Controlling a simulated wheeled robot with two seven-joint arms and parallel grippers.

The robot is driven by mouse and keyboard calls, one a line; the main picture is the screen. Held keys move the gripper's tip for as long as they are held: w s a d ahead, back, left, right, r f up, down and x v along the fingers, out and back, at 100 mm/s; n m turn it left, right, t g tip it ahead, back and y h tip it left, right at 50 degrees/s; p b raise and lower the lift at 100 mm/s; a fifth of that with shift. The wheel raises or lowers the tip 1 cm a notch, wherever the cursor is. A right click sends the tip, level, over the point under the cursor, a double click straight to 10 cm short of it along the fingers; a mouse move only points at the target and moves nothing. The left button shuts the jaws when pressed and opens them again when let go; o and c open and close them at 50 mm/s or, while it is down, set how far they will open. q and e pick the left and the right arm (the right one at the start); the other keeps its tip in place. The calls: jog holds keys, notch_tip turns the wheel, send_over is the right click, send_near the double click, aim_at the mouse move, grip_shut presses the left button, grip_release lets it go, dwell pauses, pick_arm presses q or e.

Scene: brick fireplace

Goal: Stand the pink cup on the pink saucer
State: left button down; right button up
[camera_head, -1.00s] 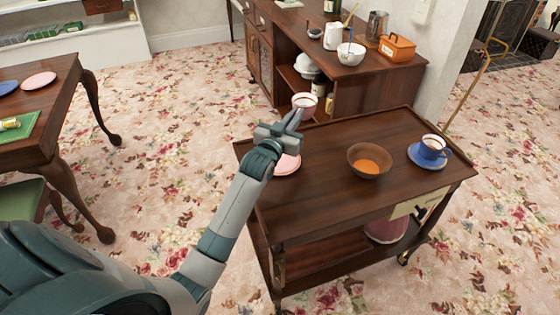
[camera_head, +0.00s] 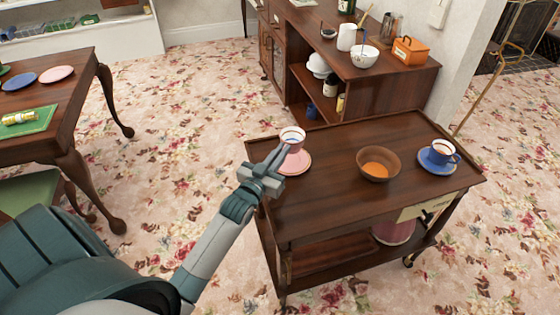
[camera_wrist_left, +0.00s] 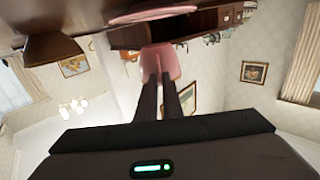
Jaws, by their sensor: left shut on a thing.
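The pink cup (camera_head: 293,138) is upright, with a pale inside, at the tips of my left gripper (camera_head: 277,158). The left gripper is shut on it. The pink saucer (camera_head: 300,165) lies on the left part of the trolley top, and the cup appears over its far part. In the upside-down left wrist view, the cup (camera_wrist_left: 160,62) is between the fingers and the saucer (camera_wrist_left: 150,14) shows at the top edge. A gap shows between them there, so the cup is held above the saucer. My right gripper is not in view.
On the trolley (camera_head: 330,203) stand a brown bowl (camera_head: 378,164) with orange contents and a blue cup (camera_head: 443,152) on a blue saucer (camera_head: 437,168). A wooden cabinet (camera_head: 385,95) stands behind. A dining table (camera_head: 75,95) is at the left. The trolley's front middle is clear.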

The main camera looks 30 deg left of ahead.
pick_arm(q)
jog(key=shift+s+a+f, duration=0.1)
jog(key=shift+s+f, duration=0.05)
jog(key=shift+s, duration=0.1)
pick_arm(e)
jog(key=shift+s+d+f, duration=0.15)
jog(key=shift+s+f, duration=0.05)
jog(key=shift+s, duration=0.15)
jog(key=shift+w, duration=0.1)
pick_arm(q)
notch_tip(320, 180, down, 3)
jog(key=shift+f, duration=0.5)
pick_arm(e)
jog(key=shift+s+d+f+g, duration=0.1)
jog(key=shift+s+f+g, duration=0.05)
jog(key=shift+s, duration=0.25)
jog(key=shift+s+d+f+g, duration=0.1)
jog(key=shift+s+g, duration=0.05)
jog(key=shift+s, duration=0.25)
pick_arm(q)
jog(key=shift+f, duration=0.1)
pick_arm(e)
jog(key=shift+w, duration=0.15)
